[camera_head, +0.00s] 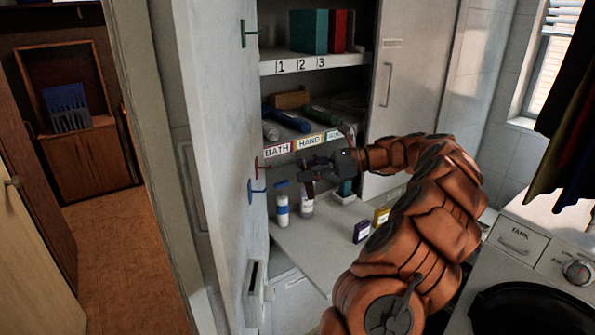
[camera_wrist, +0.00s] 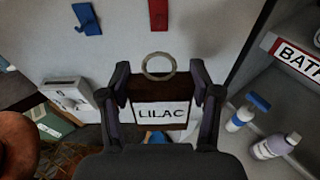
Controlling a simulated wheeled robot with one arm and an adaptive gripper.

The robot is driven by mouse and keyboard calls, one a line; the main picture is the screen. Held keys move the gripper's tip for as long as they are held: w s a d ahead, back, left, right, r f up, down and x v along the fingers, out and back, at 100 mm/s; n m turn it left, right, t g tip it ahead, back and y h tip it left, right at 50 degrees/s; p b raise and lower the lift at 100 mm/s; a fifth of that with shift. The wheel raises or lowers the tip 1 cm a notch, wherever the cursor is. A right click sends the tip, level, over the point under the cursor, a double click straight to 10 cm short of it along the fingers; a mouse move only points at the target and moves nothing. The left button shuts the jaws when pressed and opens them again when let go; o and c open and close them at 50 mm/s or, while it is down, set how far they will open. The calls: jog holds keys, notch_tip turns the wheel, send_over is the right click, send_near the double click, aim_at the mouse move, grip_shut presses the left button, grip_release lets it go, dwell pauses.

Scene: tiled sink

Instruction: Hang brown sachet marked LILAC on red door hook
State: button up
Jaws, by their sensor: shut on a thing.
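My gripper (camera_head: 322,168) is shut on the brown sachet in front of the open cabinet. In the wrist view, the sachet (camera_wrist: 160,94) sits between both fingers (camera_wrist: 160,88), its white LILAC label facing the camera. A metal ring (camera_wrist: 158,66) stands clear above its top edge. The ring appears apart from the hook. In the head view the sachet is small and hard to make out.
A blue hook (camera_head: 254,190) is below the red one and a green hook (camera_head: 246,33) is high on the door (camera_head: 222,110). The BATH shelf edge (camera_head: 277,149) is close behind.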

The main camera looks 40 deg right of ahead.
jog(key=b+x, duration=0.3)
jog(key=x, duration=0.7)
jog(key=shift+r, duration=0.35)
dwell(0.9)
jog(key=shift+f, duration=0.15)
dwell(0.5)
jog(key=o, duration=1.2)
jog(key=shift+c, duration=0.2)
jog(key=shift+d, duration=0.1)
jog(key=v, duration=1.2)
